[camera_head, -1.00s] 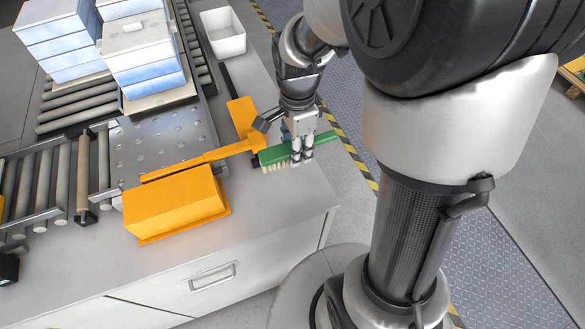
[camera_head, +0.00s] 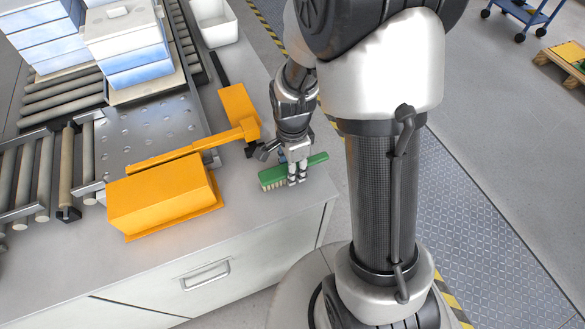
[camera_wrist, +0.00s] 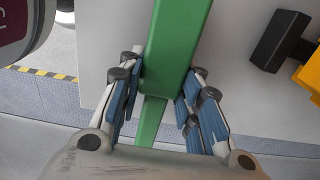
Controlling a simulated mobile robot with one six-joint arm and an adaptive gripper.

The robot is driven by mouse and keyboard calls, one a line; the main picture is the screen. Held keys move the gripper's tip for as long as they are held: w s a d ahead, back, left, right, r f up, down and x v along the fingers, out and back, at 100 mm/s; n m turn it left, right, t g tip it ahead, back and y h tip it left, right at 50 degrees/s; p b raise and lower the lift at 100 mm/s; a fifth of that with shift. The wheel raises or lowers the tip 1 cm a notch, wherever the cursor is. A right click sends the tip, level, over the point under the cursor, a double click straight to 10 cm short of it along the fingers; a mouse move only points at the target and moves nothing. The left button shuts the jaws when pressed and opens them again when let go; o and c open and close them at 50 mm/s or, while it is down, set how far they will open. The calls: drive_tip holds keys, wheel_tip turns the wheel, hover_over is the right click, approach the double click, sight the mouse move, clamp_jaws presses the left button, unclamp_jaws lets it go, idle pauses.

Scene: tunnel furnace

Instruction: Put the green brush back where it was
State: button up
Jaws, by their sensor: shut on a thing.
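The green brush (camera_head: 291,171) has a long green back and pale bristles. It is at the right end of the grey worktop (camera_head: 265,212), close to the orange parts. My gripper (camera_head: 297,179) is shut on the brush around its middle, from above. In the wrist view the green brush (camera_wrist: 174,40) runs between the blue-padded fingers of my gripper (camera_wrist: 160,95). The bristles point down at the worktop; I cannot tell whether they touch it.
An orange block-shaped housing (camera_head: 165,195) and an orange arm with a plate (camera_head: 238,108) lie left of the brush. A white bin (camera_head: 213,22) stands at the back. The worktop's front right is clear.

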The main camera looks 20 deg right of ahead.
drive_tip(key=shift+f, duration=0.15)
drive_tip(key=o, duration=1)
drive_tip(key=s+a+r+n+t+p, duration=0.1)
drive_tip(key=s+r+n+p, duration=0.15)
drive_tip(key=r, duration=0.85)
drive_tip(key=s+a+r+n+t+p, duration=0.15)
drive_tip(key=r+n, duration=0.25)
drive_tip(key=r, duration=0.6)
drive_tip(key=s+a+r+n+t, duration=0.1)
drive_tip(key=s+r+n+t, duration=0.1)
drive_tip(key=s+r+n, duration=0.5)
drive_tip(key=shift+s+a+n, duration=0.15)
drive_tip(key=shift+s+n, duration=1.9)
drive_tip(key=shift+n, duration=0.2)
